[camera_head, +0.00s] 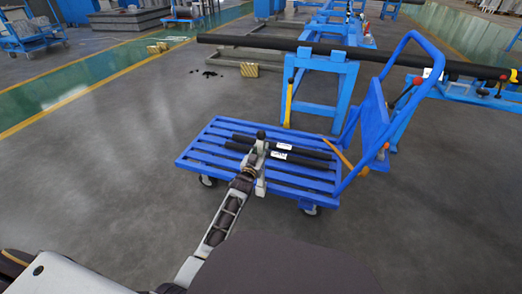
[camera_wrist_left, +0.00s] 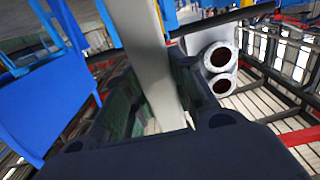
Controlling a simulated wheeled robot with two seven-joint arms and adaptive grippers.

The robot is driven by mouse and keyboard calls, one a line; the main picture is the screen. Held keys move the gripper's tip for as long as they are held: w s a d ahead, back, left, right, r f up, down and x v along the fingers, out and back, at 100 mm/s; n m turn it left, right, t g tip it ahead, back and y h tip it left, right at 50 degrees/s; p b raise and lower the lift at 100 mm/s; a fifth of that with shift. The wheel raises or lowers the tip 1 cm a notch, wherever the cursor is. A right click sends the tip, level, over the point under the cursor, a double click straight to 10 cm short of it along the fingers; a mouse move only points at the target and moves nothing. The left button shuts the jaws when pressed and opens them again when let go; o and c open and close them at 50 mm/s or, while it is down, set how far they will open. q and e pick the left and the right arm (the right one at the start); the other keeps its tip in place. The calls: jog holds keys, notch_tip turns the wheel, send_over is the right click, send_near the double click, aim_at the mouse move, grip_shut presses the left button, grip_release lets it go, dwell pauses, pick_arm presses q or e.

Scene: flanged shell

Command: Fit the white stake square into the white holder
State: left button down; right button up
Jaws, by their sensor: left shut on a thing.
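My left gripper (camera_head: 259,150) is over the blue cart's slatted deck, at the end of my arm. In the left wrist view its fingers (camera_wrist_left: 155,85) are shut on a pale grey-white flat bar, which I take as the white stake square (camera_wrist_left: 146,45). The bar runs up out of the picture, and its lower end is hidden between the fingers. A white piece with two round dark openings (camera_wrist_left: 205,43) is just right of the fingers, apart from the bar. I cannot tell whether it is the white holder. My right gripper is not in view.
The blue cart (camera_head: 195,160) carries black rods (camera_head: 310,161) with white labels, close to my gripper. Its handle (camera_head: 425,45) rises at the right. A long black pipe (camera_head: 390,59) rests on a blue stand (camera_head: 318,80) behind. The grey floor (camera_head: 110,150) at the left is clear.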

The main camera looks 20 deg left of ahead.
pick_arm(q)
jog(key=shift+f+b, duration=0.3)
jog(key=shift+f, duration=0.05)
dwell(0.3)
jog(key=c, duration=1.2)
grip_release()
jog(key=shift+o, duration=0.5)
jog(key=shift+f, duration=0.15)
jog(key=s, duration=1.2)
jog(key=shift+a, duration=0.2)
